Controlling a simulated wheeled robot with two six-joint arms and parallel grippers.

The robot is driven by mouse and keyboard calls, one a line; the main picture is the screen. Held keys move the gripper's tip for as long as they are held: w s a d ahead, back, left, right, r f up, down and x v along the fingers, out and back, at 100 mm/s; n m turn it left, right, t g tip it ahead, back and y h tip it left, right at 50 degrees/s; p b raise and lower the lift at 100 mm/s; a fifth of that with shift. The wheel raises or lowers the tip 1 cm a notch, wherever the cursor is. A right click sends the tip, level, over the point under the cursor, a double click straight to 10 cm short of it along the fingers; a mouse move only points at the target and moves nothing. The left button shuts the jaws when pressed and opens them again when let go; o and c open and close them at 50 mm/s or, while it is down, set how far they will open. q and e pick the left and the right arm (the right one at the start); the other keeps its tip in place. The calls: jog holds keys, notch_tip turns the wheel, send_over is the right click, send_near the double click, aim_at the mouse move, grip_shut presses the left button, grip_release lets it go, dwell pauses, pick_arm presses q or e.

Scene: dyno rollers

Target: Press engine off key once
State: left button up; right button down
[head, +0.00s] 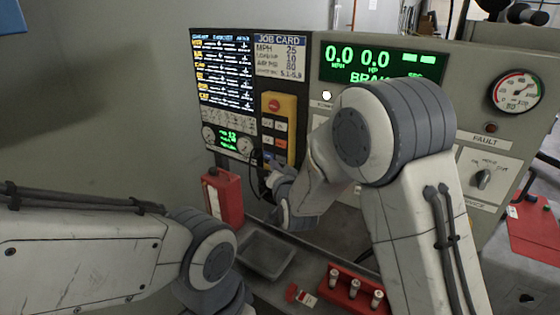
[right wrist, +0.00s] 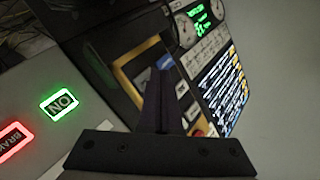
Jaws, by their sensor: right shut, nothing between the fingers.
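A yellow control box (head: 285,103) with a red button at its top and several small keys below hangs on the panel under the job card. It also shows in the right wrist view (right wrist: 124,75), tilted and partly hidden by my fingers. I cannot read which key is engine off. My right gripper (head: 264,168) is at the box's lower left in the head view, mostly hidden by its own wrist. In the right wrist view the gripper (right wrist: 165,75) is shut and empty, its fingers reaching over the box. Contact cannot be told. My left gripper is out of view.
A lit green ON key (right wrist: 60,102) and a red BRAKE key (right wrist: 14,140) are beside the box in the wrist view. A red container (head: 222,197), a grey tray (head: 265,252) and a red rack (head: 350,290) stand below the panel.

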jog(key=shift+w+d, duration=0.1)
jog(key=shift+w, duration=0.05)
jog(key=shift+w+d+b, duration=0.15)
jog(key=shift+w+b, duration=0.05)
jog(key=shift+b, duration=0.1)
jog(key=shift+w+d, duration=0.25)
jog(key=shift+w, duration=0.1)
dwell(0.9)
jog(key=shift+s+a, duration=0.1)
jog(key=shift+s+a+b, duration=0.4)
jog(key=shift+s+b, duration=0.1)
jog(key=shift+s, duration=0.1)
jog(key=shift+s+a+b, duration=0.25)
jog(key=shift+s+a, duration=0.5)
jog(key=shift+s, duration=0.25)
jog(key=shift+s+a+b, duration=0.2)
jog(key=shift+s+a, duration=0.55)
jog(key=shift+s, duration=0.25)
